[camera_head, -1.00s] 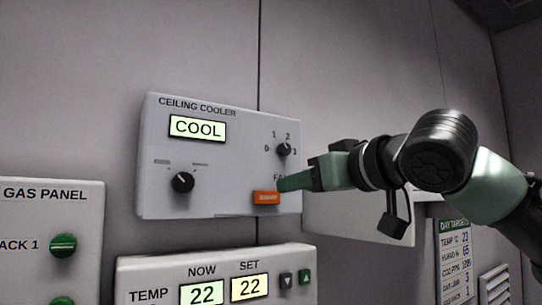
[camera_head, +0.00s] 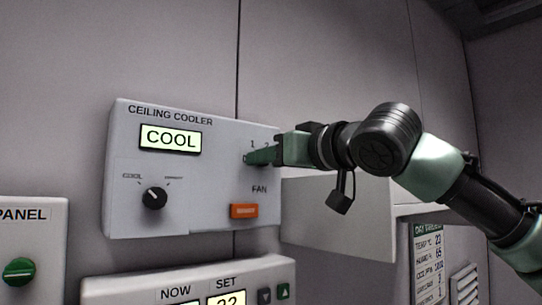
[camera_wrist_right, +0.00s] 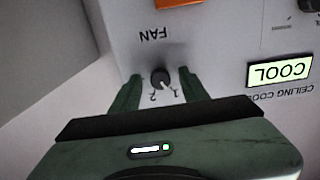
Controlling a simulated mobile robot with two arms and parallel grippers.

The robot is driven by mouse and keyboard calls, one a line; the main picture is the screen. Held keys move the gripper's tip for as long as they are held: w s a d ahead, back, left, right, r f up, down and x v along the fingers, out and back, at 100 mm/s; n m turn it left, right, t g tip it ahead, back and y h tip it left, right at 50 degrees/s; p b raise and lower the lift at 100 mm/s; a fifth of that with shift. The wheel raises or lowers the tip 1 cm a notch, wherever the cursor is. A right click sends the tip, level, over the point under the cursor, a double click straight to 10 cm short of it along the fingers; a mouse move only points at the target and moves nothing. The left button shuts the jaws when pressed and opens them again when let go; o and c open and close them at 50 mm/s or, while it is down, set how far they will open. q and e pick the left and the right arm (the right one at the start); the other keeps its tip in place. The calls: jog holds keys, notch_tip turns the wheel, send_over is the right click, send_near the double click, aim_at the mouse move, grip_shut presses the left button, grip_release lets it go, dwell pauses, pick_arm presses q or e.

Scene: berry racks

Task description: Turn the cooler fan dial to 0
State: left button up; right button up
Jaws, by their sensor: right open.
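The ceiling cooler panel (camera_head: 205,205) is a white box on the wall with a lit COOL display (camera_head: 170,138). Its black fan dial (camera_wrist_right: 160,77) shows in the wrist view, above the upside-down numbers 1 and 2. A small light mark on the dial seems to point near the 1, but I cannot read it surely. My right gripper (camera_wrist_right: 160,80) is open, with one green finger on each side of the dial. I cannot tell whether they touch it. In the head view my right gripper (camera_head: 256,156) hides the dial. My left gripper is out of view.
An orange button (camera_head: 244,211) sits below the FAN label. A second black knob (camera_head: 154,197) is at the panel's lower left. A temperature panel (camera_head: 130,289) is below, a gas panel (camera_head: 45,230) at left, and a white box (camera_head: 325,222) juts out at right.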

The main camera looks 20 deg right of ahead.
grip_shut()
pick_arm(q)
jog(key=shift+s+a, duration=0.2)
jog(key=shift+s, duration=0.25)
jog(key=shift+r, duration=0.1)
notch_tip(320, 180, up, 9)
jog(key=p, duration=0.9)
pick_arm(e)
jog(key=shift+n, duration=6)
